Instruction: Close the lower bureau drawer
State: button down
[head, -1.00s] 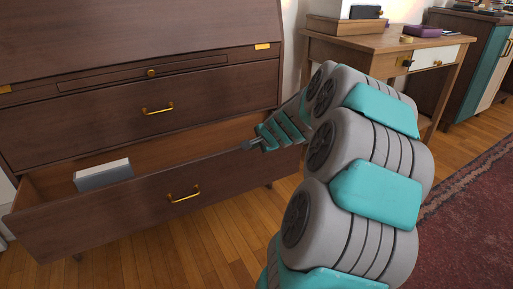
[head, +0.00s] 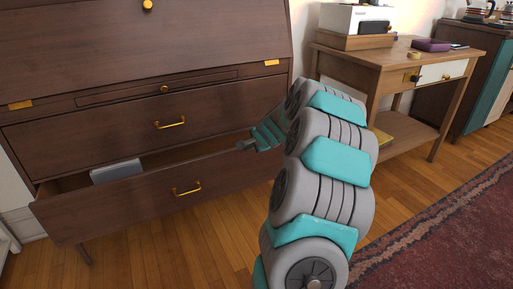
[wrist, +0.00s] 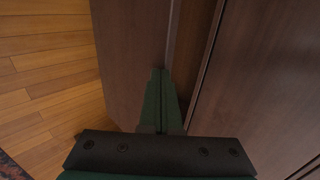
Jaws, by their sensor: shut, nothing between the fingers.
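The dark brown bureau (head: 110,90) has its lower drawer (head: 140,206) partly open, with a narrow gap behind the top of its front. The drawer has a gold handle (head: 187,190). A grey box (head: 116,171) lies inside at the left. My gripper (head: 245,145) is shut and empty at the right part of the drawer's top edge. In the wrist view, my shut fingers (wrist: 161,85) point along the drawer front (wrist: 132,55), close to its top edge. Whether they touch it is hard to tell.
The upper drawer (head: 90,140) is shut. A wooden side table (head: 385,60) with a lower shelf stands right of the bureau. A dark red rug (head: 450,220) lies at the right. The wooden floor (head: 190,255) before the drawer is clear.

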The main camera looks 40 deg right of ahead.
jog(key=w+d+p, duration=0.2)
jog(key=w+p, duration=0.3)
jog(key=w, duration=0.5)
jog(key=shift+d, duration=0.2)
jog(key=shift+s, duration=0.1)
